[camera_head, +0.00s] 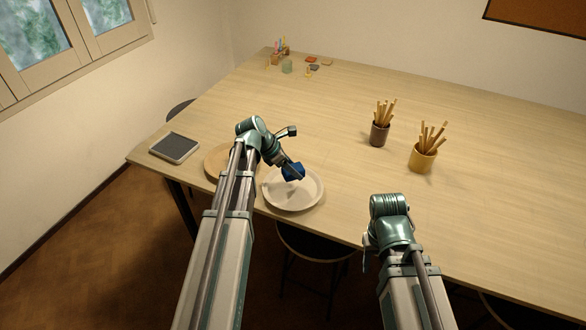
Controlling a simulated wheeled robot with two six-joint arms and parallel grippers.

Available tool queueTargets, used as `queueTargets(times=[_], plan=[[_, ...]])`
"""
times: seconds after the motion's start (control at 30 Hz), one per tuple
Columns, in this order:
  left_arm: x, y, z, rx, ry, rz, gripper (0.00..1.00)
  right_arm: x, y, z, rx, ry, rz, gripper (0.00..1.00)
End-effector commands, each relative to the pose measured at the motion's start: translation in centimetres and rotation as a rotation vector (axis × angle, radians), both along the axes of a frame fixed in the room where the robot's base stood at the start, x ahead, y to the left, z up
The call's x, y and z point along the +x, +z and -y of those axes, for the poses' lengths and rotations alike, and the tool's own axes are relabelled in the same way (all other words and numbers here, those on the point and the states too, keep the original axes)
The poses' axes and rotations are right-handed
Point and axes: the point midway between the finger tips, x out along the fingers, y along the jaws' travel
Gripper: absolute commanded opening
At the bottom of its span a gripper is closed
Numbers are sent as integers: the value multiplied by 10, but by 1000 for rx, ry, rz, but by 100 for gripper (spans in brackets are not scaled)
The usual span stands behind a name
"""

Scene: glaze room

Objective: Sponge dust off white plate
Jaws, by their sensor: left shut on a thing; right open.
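The white plate (291,196) lies on the table near its front edge, left of centre. My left gripper (291,172) is shut on a blue sponge (294,171) over the far part of the plate. I cannot tell whether the sponge touches the plate's surface. Dust on the plate is too small to make out. My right gripper (366,254) is at the table's front edge, right of the plate, pointing down; it is empty and largely hidden by its own arm.
A round wooden board (213,163) lies left of the plate, partly behind my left arm. A grey tablet-like slab (175,147) is further left. Stools stand below the table. The table's right side is clear.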

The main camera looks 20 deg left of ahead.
Motion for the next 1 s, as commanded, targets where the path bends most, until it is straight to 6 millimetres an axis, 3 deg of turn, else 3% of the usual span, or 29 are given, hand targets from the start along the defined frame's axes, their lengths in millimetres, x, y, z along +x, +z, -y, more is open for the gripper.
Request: queueTargets(times=[0.43,0.8,1.0], plan=[[0,8,0,0,0,0,17,0,8,0,0,0,0,50],[0,36,0,0,0,0,17,0,36,0,0,0,0,50],[0,35,0,0,0,0,17,0,35,0,0,0,0,50]])
